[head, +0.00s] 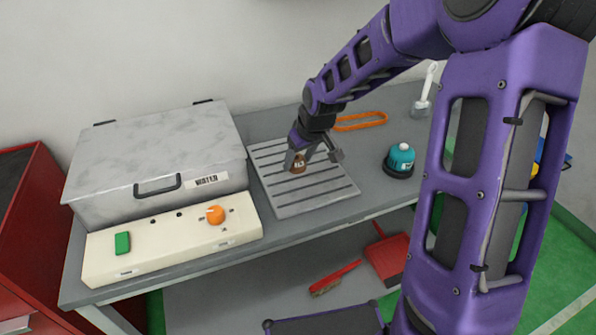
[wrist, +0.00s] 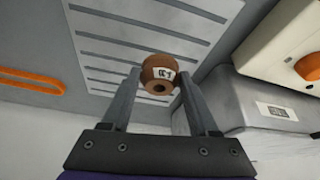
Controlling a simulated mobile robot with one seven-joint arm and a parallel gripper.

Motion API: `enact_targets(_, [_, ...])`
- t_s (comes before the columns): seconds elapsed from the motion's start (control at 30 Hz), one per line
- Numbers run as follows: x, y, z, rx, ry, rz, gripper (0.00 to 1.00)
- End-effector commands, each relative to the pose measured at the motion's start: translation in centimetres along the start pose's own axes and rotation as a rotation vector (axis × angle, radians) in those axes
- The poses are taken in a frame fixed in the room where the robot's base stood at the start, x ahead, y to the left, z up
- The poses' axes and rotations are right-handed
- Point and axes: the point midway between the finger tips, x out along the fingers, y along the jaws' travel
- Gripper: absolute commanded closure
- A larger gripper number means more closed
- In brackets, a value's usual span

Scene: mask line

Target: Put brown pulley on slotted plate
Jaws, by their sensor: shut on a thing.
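The brown pulley (head: 298,166) is a small brown spool with a white label, also seen in the wrist view (wrist: 158,66). My gripper (head: 312,158) is shut on it, with one finger on each side in the wrist view (wrist: 160,76). The slotted plate (head: 318,198) is a light grey panel with several dark slots, lying on the bench; it fills the upper middle of the wrist view (wrist: 100,20).
A grey lidded water tank (head: 150,150) and a cream control box (head: 165,240) with an orange knob stand left of the plate. A teal bottle-like object (head: 401,158) stands to the right. An orange loop (head: 362,121) lies behind. A red dustpan (head: 388,252) lies below.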

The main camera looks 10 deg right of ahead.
Motion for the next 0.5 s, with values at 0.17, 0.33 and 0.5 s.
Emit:
enact_targets(0.17, [1.7,-0.1,0.7,-0.001,0.001,0.0,0.96])
enact_targets(0.33, [3.5,-0.1,1.5,-0.001,-0.002,-0.002,0.96])
enact_targets(0.5, [5.1,-0.1,2.1,0.0,0.001,0.0,0.96])
